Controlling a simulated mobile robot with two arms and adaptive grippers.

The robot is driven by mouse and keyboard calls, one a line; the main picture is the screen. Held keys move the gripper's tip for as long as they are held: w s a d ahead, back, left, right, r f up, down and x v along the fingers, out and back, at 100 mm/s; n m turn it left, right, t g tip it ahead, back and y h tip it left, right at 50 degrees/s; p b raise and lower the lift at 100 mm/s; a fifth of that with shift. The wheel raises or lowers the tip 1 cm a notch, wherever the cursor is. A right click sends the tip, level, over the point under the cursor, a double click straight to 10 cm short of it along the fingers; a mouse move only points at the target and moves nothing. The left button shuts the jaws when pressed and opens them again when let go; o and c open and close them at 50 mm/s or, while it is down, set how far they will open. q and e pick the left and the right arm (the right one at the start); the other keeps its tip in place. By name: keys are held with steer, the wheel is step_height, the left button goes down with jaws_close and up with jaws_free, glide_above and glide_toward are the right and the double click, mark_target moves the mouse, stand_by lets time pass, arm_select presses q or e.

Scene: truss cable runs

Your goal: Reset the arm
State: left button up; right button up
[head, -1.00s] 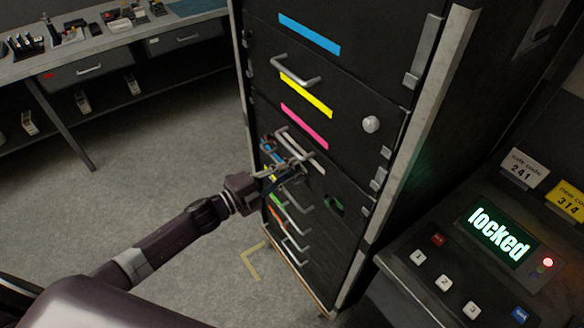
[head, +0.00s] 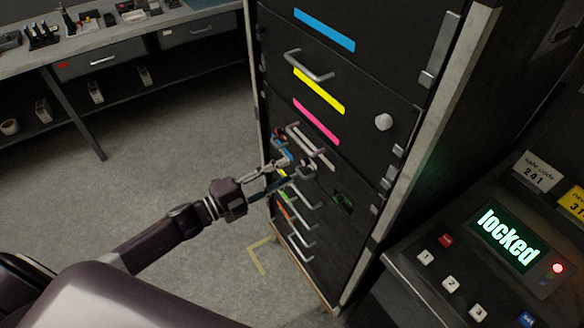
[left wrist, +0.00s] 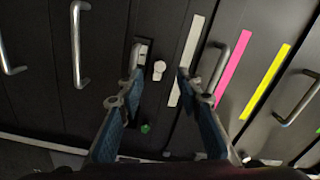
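My left gripper (head: 288,167) is open in front of the lower half of a tall black drawer cabinet (head: 375,75). In the left wrist view its two blue-padded fingers (left wrist: 160,70) are spread apart with nothing held between them. A small white knob (left wrist: 159,69) on the cabinet front shows between the fingertips. A light fixture (left wrist: 141,52) beside it is partly covered by one finger. In the head view the fingers partly hide the drawer fronts behind them, and I cannot tell the exact gap to the cabinet. My right gripper is not in view.
Metal handles (head: 308,67) stick out from the cabinet, beside colored label strips. A console (head: 440,275) at the right has numbered buttons and a screen (head: 508,238) reading "locked", with a red light. A workbench (head: 110,40) stands at the back left. The floor between is clear.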

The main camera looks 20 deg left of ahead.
arm_select(q)
steer(key=shift+s+a, duration=0.4)
steer(key=shift+s, duration=0.15)
steer(key=s+a+f+n+y, duration=0.1)
steer(key=a+f+n+y, duration=0.25)
steer(key=f, duration=0.45)
steer(key=a+f+n+y, duration=0.3)
steer(key=f+n, duration=0.1)
steer(key=f, duration=0.4)
steer(key=s+a+f+n+g+y, duration=0.25)
steer(key=s+f, duration=0.25)
steer(key=f, duration=0.3)
steer(key=s+a+f+n+g+y, duration=0.1)
steer(key=s+f+n+g, duration=0.15)
steer(key=s+f, duration=0.4)
steer(key=s+d+f+n+g, duration=0.2)
steer(key=s+f, duration=0.4)
steer(key=s, duration=0.4)
steer(key=s+d+f+n+g, duration=0.3)
steer(key=s+f, duration=0.4)
steer(key=s, duration=0.4)
steer(key=s+d+f+n+g+y, duration=0.1)
steer(key=s+d+f+n+g, duration=0.1)
steer(key=s+f, duration=0.5)
steer(key=s+d+g, duration=0.1)
steer(key=s, duration=0.3)
steer(key=shift+s, duration=0.25)
